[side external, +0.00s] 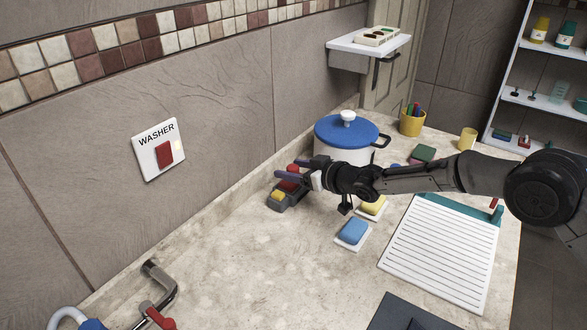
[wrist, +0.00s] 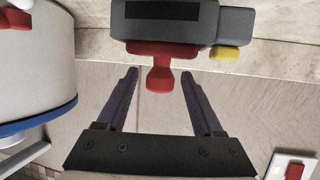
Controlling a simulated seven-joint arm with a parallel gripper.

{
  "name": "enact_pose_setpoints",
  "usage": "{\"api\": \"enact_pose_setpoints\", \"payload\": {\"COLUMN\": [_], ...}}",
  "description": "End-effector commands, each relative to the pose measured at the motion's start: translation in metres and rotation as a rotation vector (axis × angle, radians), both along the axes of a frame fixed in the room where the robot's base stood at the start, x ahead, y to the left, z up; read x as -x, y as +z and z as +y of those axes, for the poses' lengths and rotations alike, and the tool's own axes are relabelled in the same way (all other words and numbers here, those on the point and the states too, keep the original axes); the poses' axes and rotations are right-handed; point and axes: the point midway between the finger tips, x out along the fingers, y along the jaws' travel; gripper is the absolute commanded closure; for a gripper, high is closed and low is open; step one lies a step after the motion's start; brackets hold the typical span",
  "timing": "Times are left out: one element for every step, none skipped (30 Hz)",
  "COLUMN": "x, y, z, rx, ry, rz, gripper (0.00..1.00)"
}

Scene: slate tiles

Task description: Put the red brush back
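No object shows clearly as a red brush. My gripper (side external: 290,174) is open near the wall, beside the blue-lidded pot. In the wrist view its two purple fingers (wrist: 160,73) stand apart, with a red knob-like part (wrist: 160,78) between their tips and a gap on both sides. That red part sticks out of a dark grey block (wrist: 236,22), which also has a yellow part (wrist: 224,53). The grey block (side external: 287,202) sits on the counter under my gripper. A small upright red piece (side external: 496,205) stands by the white ribbed board; I cannot tell what it is.
The pot (side external: 346,133) stands close behind my gripper. Blue (side external: 353,231) and yellow (side external: 373,204) sponge-like blocks lie in front. The ribbed board (side external: 440,255) is to the right. A washer switch (side external: 160,149) is on the wall. The counter's front left is free, except the tap (side external: 160,285).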

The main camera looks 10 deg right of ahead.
Motion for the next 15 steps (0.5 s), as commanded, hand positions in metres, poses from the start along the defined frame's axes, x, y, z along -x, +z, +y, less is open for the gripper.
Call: {"api": "enact_pose_setpoints", "payload": {"x": [0.000, 0.000, 0.000, 0.000, 0.000, 0.000, 0.000, 0.000, 0.001, 0.002, 0.004, 0.007, 0.009, 0.012, 0.017], "y": [0.000, 0.000, 0.000, 0.000, 0.000, 0.001, 0.001, 0.003, 0.004, 0.005, 0.006, 0.008, 0.008, 0.010, 0.012], "z": [0.000, 0.000, 0.000, 0.000, 0.000, 0.000, 0.000, 0.000, -0.001, -0.002, -0.003, -0.005, -0.007, -0.009, -0.012], "rx": [0.000, 0.000, 0.000, 0.000, 0.000, 0.000, 0.000, -0.001, 0.000, 0.001, 0.000, 0.000, 0.001, 0.000, -0.001], "ry": [0.000, 0.000, 0.000, 0.000, 0.000, 0.000, 0.000, 0.000, 0.000, 0.000, 0.000, 0.000, 0.000, 0.000, 0.000], "rz": [0.000, 0.000, 0.000, 0.000, 0.000, 0.000, 0.000, -0.001, 0.000, 0.001, 0.000, 0.000, 0.001, 0.000, 0.001], "gripper": [0.32, 0.32, 0.32, 0.32, 0.32, 0.32, 0.32, 0.32, 0.32, 0.32, 0.32, 0.32, 0.32, 0.32, 0.32]}}
